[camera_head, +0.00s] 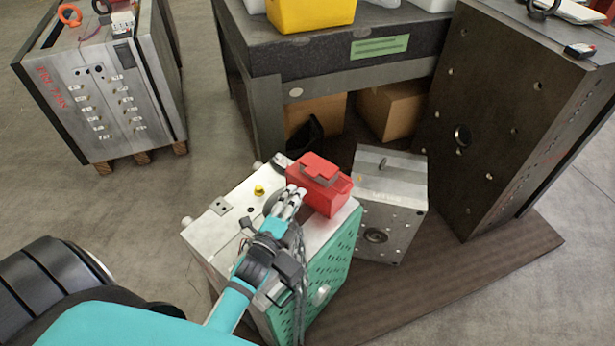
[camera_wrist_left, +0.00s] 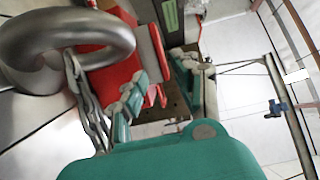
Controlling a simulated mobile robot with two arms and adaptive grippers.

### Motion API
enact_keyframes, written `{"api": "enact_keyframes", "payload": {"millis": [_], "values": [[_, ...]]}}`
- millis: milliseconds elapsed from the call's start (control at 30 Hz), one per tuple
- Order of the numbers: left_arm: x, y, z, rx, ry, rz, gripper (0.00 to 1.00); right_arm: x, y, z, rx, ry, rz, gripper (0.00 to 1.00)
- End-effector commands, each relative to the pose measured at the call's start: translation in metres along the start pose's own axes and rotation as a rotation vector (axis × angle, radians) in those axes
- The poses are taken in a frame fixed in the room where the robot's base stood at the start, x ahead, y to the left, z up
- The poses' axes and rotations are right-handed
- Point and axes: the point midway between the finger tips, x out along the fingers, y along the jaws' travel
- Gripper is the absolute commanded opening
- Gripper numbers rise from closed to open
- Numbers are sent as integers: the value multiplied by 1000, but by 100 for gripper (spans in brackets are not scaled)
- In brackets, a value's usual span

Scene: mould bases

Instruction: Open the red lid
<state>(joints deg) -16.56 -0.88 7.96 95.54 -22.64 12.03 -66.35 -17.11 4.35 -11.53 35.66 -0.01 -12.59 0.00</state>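A red box (camera_head: 327,196) sits on top of a light metal mould base (camera_head: 226,229) with a green perforated side. Its red lid (camera_head: 318,166) appears closed, with a raised handle on top. My left gripper (camera_head: 291,196) is at the near left side of the box, close to its lid edge; I cannot tell whether it touches. In the left wrist view the red box (camera_wrist_left: 116,76) is partly hidden behind a finger and a metal ring. The fingers of my left gripper (camera_wrist_left: 160,92) stand apart there with nothing clearly held. My right gripper is not in view.
A metal ring (camera_wrist_left: 68,38) looms close in the left wrist view. A smaller mould block (camera_head: 392,205) stands right of the base, and a tall dark plate (camera_head: 505,120) beyond it. A dark table (camera_head: 345,60) with a yellow bin (camera_head: 310,10) is behind. Floor is open at left.

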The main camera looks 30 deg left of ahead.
Motion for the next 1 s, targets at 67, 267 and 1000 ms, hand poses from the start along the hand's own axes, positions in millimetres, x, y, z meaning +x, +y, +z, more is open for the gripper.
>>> {"api": "enact_keyframes", "payload": {"millis": [67, 267, 1000], "values": [[20, -2, 0, 0, 1, -4, 30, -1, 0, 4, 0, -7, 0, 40], [57, -1, 0, 1, 0, -1, 30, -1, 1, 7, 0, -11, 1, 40], [81, 0, 0, 1, 0, 0, 6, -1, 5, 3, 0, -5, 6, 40]]}}
